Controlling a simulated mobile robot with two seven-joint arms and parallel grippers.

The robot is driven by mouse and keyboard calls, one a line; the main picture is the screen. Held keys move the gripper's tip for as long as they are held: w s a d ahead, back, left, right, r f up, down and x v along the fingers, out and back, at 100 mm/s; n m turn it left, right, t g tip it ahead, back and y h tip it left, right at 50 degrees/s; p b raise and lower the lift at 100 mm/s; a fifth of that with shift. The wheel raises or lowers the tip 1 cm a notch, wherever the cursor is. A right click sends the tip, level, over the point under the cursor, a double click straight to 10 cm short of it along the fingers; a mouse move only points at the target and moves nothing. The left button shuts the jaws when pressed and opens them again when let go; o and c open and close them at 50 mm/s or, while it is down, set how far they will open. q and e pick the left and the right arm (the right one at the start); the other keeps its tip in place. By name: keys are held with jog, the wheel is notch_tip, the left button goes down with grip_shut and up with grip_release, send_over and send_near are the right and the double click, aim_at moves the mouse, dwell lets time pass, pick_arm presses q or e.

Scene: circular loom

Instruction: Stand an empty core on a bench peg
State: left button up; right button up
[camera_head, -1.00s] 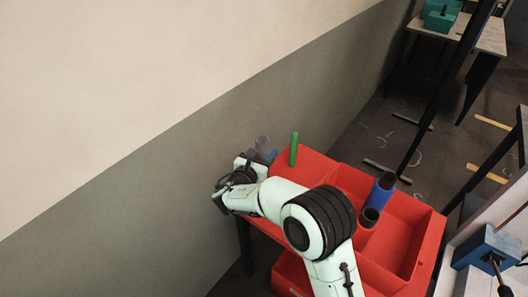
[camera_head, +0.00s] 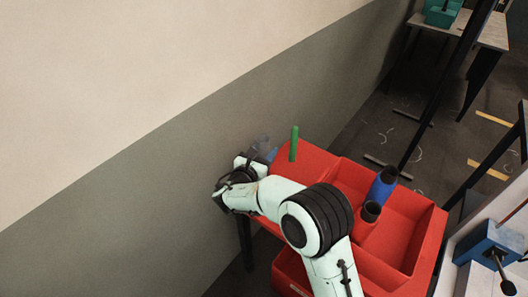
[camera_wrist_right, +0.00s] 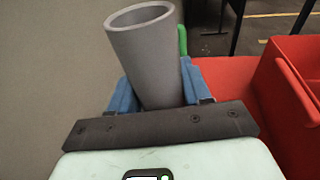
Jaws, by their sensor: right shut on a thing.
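My right gripper (camera_head: 266,156) is at the far left end of the red bench, near the wall. In the right wrist view its blue fingers (camera_wrist_right: 122,97) are shut on a grey, hollow, slightly tapered core (camera_wrist_right: 147,55). The core is bare, its open end up, leaning a little left in that view. It also shows, small and dim, in the head view (camera_head: 261,143). A green peg (camera_head: 294,144) stands upright on the bench just right of the core. In the wrist view the peg (camera_wrist_right: 183,41) is partly hidden behind the core. The left gripper is out of view.
The red bench (camera_head: 318,160) has walled compartments to the right of the peg. The wall (camera_head: 150,200) is close on the left. A blue block (camera_head: 486,243) is at far right.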

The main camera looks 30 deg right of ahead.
jog(key=shift+f, duration=0.2)
jog(key=o, duration=1.2)
jog(key=shift+o, duration=0.2)
jog(key=v, duration=1.3)
jog(key=shift+a, duration=0.15)
jog(key=shift+s, duration=0.15)
